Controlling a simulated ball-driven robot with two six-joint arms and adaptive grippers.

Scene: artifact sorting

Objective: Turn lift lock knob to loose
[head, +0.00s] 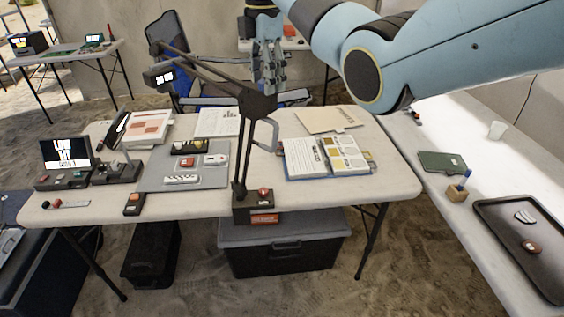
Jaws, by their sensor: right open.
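A dark stand (258,105) with a jointed arm rises from a base box (256,213) at the front edge of the middle table. A red knob (263,193) sits on top of this base. Whether it is the lift lock knob, and how it is set, I cannot tell. A grey loop-shaped handle (270,133) juts from the stand's upright. My right gripper (269,86) hangs open and empty in the picture behind the stand's upper part, well above the red knob in the picture. My left gripper is not in view.
The table (388,180) holds a grey mat (212,178) with small items, an open binder (327,158), papers and a small screen (66,152). A grey bin (283,258) stands below. A dark tray (520,240) lies on the right table. The middle table's right end is clear.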

